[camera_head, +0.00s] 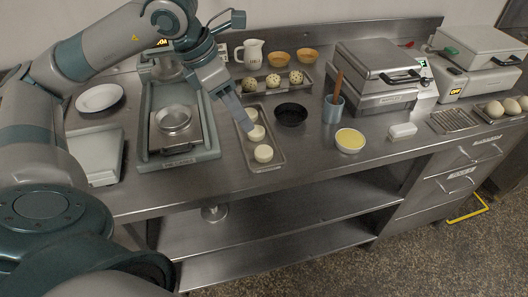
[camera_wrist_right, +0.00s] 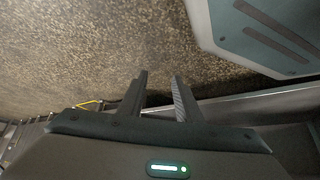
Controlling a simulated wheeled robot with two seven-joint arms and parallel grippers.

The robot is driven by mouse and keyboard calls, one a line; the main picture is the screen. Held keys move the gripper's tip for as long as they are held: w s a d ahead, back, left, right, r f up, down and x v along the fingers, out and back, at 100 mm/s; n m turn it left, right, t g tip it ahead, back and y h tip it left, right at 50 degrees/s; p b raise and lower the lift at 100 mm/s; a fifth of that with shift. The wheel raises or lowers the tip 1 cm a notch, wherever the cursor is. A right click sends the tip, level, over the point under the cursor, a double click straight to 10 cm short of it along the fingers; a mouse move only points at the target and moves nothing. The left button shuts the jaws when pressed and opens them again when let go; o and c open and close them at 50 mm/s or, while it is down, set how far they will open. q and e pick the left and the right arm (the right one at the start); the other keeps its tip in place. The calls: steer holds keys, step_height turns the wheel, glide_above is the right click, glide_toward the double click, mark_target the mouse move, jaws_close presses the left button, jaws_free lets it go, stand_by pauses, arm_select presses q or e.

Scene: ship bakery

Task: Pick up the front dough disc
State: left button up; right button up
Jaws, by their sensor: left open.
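Three pale dough discs lie in a row on a narrow metal tray (camera_head: 277,160) on the steel counter. The front dough disc (camera_head: 263,153) is nearest the counter's front edge. The middle disc (camera_head: 257,133) and back disc (camera_head: 250,114) lie behind it. My left gripper (camera_head: 241,122) comes down from the upper left, over the tray by the back and middle discs; its fingers partly hide that area. It is open, and I see nothing held in it. My right gripper (camera_wrist_right: 160,98) shows in the right wrist view with its two fingers apart and nothing between them, above the floor.
A black bowl (camera_head: 291,114) stands right of the tray, with a yellow-filled bowl (camera_head: 350,140) and a blue utensil cup (camera_head: 333,108) beyond. A press with a round plate (camera_head: 173,119) stands left. A tray of speckled balls (camera_head: 273,83) lies behind.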

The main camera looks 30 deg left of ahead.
arm_select(q)
steer(key=p, duration=0.1)
glide_toward(266, 155)
steer(key=shift+w+d+f, duration=0.2)
steer(key=shift+d+f, duration=0.05)
steer(key=shift+f, duration=0.1)
arm_select(e)
steer(key=shift+w+a+r+t, duration=0.35)
steer(key=shift+a+r+t, duration=0.25)
steer(key=shift+a+r, duration=0.15)
arm_select(q)
steer(key=shift+f+p, duration=0.1)
steer(key=shift+p, duration=0.2)
arm_select(e)
steer(key=shift+r, duration=0.1)
arm_select(q)
steer(key=shift+w+f, duration=0.1)
steer(key=shift+f, duration=0.1)
steer(key=p+x, duration=0.2)
steer(key=x, duration=0.2)
steer(key=shift+f, duration=0.3)
arm_select(e)
steer(key=s+d+f+g, duration=0.2)
steer(key=s+f, duration=0.1)
steer(key=s, duration=0.3)
steer(key=shift+d, duration=0.4)
arm_select(q)
steer(key=c, duration=0.8)
